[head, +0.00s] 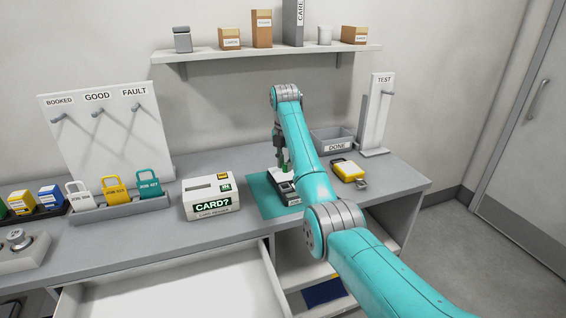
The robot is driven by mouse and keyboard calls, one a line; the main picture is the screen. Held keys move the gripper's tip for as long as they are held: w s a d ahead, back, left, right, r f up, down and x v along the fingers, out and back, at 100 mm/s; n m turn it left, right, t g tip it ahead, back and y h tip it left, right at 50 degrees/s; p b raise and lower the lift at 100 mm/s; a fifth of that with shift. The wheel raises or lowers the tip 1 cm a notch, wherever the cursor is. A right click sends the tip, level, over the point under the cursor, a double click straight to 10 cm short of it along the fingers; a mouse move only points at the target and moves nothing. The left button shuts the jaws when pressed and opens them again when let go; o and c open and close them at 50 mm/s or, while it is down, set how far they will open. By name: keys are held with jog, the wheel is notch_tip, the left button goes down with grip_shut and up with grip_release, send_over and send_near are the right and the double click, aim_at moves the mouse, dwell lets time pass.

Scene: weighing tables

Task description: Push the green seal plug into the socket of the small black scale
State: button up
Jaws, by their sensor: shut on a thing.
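The small black scale (290,193) sits on a teal mat (259,194) on the bench, partly hidden by my arm. A pale part shows at its back. My gripper (282,160) points down just above the back of the scale. It is shut on the green seal plug (285,155), of which only a small green patch shows between the fingers. The socket cannot be made out. I cannot tell whether the plug touches the scale.
A white card reader (209,197) stands left of the mat. A yellow device (348,170) lies to the right, with a grey DONE bin (333,143) and a TEST stand (379,112) behind. Padlocks (113,188) stand in a tray at left. An open drawer (165,289) juts out in front.

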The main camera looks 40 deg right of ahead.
aim_at(285, 172)
jog(key=shift+f, duration=2.45)
jog(key=shift+f, duration=1)
jog(key=o, duration=0.8)
jog(key=shift+o, duration=0.2)
jog(key=shift+s+a+r, duration=0.1)
jog(key=shift+a+r, duration=0.05)
jog(key=shift+r, duration=1.75)
jog(key=shift+s+a+r, duration=0.1)
jog(key=shift+r, duration=1.75)
